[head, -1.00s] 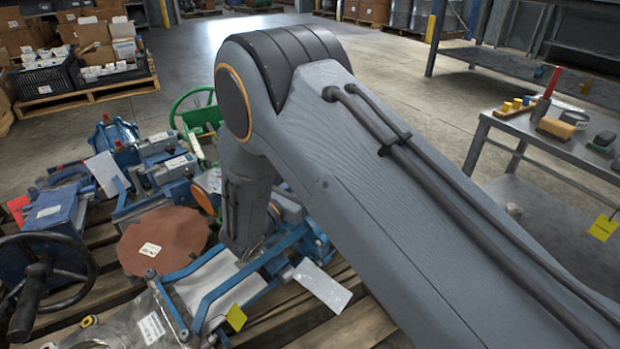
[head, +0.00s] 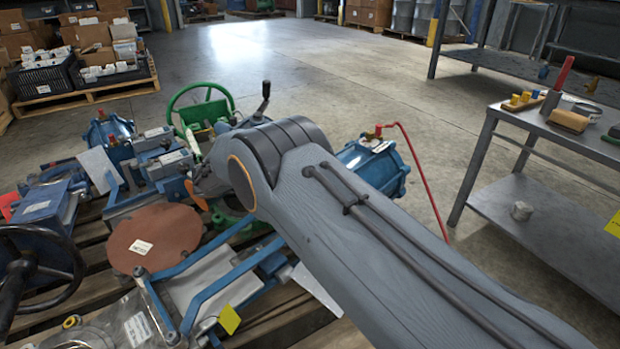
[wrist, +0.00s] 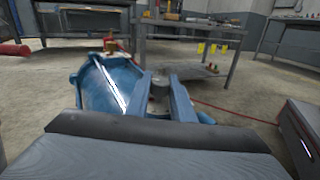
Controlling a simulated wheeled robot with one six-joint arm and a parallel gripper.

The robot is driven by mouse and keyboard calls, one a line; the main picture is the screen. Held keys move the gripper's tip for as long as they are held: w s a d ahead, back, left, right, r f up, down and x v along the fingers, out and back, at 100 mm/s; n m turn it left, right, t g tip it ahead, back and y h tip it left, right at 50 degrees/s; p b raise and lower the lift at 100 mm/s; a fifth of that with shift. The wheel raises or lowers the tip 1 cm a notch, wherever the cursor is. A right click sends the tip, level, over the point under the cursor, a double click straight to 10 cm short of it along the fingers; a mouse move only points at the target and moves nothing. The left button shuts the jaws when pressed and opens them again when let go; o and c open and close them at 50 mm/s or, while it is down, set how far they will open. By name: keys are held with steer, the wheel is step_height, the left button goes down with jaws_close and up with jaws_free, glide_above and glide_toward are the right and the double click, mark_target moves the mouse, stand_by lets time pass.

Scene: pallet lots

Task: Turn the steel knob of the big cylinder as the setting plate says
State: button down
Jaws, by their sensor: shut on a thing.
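The big blue cylinder (head: 372,168) lies at the back right of the pallet in the head view, partly hidden by my arm. It also fills the left middle of the wrist view (wrist: 100,82). In the wrist view my gripper (wrist: 158,84) reaches to the cylinder's end, with its two fingers closed around a small grey round thing, seemingly the steel knob (wrist: 158,92). The knob's marks are too small to read. In the head view my arm hides the gripper and knob. I cannot make out the setting plate's reading.
A red hose (head: 418,170) runs from the cylinder's brass fitting to the floor. A steel bench (head: 560,200) stands at the right. Blue machine parts, a brown disc (head: 156,236) and a green handwheel (head: 200,105) crowd the pallet.

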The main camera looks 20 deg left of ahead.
steer(key=shift+d+f+m+g, duration=0.1)
steer(key=shift+d+m+g, duration=0.1)
steer(key=shift+m+g, duration=0.3)
steer(key=c, duration=1.5)
jaws_free()
steer(key=shift+h, duration=0.3)
steer(key=shift+c, duration=0.2)
steer(key=shift+a, duration=0.1)
steer(key=shift+w, duration=0.1)
